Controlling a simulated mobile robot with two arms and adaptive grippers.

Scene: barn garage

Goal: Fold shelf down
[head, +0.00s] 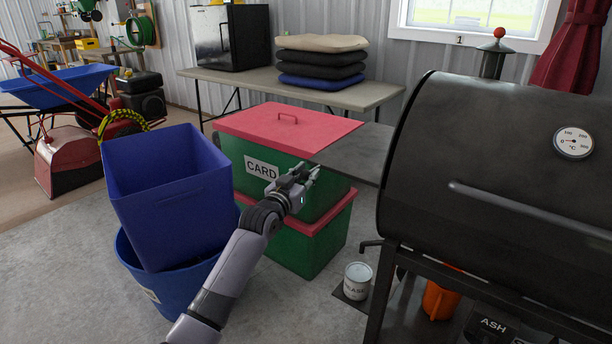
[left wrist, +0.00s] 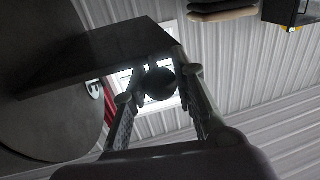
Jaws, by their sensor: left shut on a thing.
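The shelf (head: 352,150) is a flat dark-grey side board on the left end of the black barrel grill (head: 490,190). It stands out level, above the green boxes. My left gripper (head: 312,172) is at the shelf's near left corner, at or just under its edge. In the left wrist view the shelf (left wrist: 95,60) is seen from below, and the fingers of my left gripper (left wrist: 160,85) are closed around a dark round knob (left wrist: 158,84). How the knob joins the shelf is hidden. My right gripper is not in view.
Stacked green boxes with red lids (head: 285,128), one labelled CARD, stand under and beside the shelf. Blue bins (head: 170,205) are left of my arm. A small can (head: 357,282) stands below the grill. A table (head: 345,92) with cushions is behind.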

